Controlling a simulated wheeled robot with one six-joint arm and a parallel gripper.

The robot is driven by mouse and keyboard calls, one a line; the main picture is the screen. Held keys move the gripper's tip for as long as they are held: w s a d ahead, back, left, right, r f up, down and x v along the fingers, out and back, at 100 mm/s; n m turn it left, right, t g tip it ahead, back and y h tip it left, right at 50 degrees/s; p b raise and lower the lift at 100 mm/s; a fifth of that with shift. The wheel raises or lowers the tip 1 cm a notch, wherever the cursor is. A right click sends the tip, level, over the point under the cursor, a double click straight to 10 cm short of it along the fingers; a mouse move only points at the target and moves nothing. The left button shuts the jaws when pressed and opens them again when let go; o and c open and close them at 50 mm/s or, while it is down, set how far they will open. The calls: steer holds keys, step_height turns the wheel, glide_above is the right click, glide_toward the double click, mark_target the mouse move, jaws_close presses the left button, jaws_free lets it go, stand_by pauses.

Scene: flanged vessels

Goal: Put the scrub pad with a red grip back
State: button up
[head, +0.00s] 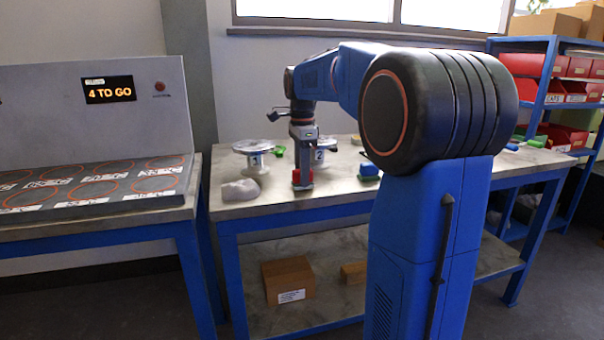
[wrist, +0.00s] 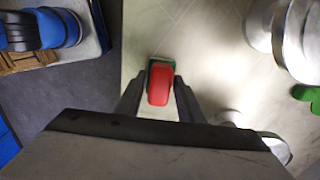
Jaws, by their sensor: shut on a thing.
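The scrub pad with a red grip (head: 303,177) is between the fingers of my gripper (head: 302,168), low over the front part of the workbench in the head view. In the wrist view my gripper (wrist: 158,92) is shut on the red grip (wrist: 158,85). A dark green edge of the pad shows just beyond the grip; the rest of the pad is hidden below it. I cannot tell whether the pad touches the bench top.
Flanged vessels marked 1 (head: 254,158) and 2 (head: 320,150) stand behind my gripper. A grey lump (head: 240,190) lies left, a blue-and-green block (head: 369,171) right. A panel reading "4 TO GO" (head: 109,90) stands over a board with red rings (head: 90,187).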

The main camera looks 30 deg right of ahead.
steer(key=shift+f, duration=0.1)
steer(key=o, duration=1)
step_height(320, 180, up, 12)
steer(key=s+a+f+n+t, duration=0.1)
steer(key=s+a+f+n, duration=0.4)
steer(key=s+f+n, duration=0.2)
steer(key=s+a+f+n+t, duration=0.2)
steer(key=s+a+f+n, duration=0.3)
steer(key=s+f, duration=0.5)
steer(key=s+a+f+n+t, duration=0.1)
steer(key=s+a+f+n, duration=0.4)
steer(key=s+f+n, duration=0.4)
steer(key=s, duration=0.4)
steer(key=shift+s+a+f+t, duration=0.15)
steer(key=shift+a+f+t, duration=0.15)
steer(key=shift+f+t, duration=0.1)
steer(key=shift+r, duration=0.1)
